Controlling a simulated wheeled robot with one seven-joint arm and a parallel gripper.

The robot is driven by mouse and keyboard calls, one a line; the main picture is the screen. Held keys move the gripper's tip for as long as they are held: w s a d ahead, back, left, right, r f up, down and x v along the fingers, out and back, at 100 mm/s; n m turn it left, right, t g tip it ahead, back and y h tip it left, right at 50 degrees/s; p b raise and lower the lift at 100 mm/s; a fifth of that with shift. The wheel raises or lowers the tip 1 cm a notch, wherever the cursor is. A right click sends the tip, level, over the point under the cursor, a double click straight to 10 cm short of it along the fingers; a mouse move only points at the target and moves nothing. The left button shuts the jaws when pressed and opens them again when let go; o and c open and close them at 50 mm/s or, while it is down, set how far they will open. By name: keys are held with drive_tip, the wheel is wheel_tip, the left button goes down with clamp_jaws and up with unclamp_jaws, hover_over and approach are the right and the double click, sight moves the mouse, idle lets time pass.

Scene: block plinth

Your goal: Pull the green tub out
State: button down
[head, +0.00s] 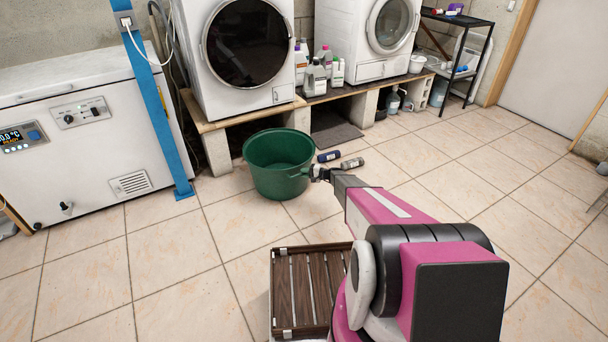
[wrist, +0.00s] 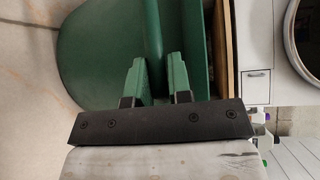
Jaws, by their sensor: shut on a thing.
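The green tub (head: 279,178) stands upright on the tiled floor in front of the plinth, left of the picture's middle. It is round and looks empty. My gripper (head: 312,173) reaches its right side at the rim or handle. In the wrist view the two green-tipped fingers (wrist: 155,75) are shut on a part of the green tub (wrist: 100,55). The exact spot of contact is partly hidden behind the fingers.
A plank-and-block plinth (head: 240,116) with two white machines is behind the tub. Two small bottles (head: 340,160) lie right of it. A white chest freezer (head: 85,130) and blue post (head: 158,100) stand left. A slatted wooden rack (head: 305,290) is in front. Floor tiles at left front are clear.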

drive_tip(key=shift+s+d, duration=0.15)
drive_tip(key=shift+s, duration=0.2)
drive_tip(key=c, duration=1)
unclamp_jaws()
drive_tip(key=shift+o, duration=0.2)
drive_tip(key=v, duration=1)
drive_tip(key=shift+d, duration=0.35)
drive_tip(key=shift+s, duration=0.1)
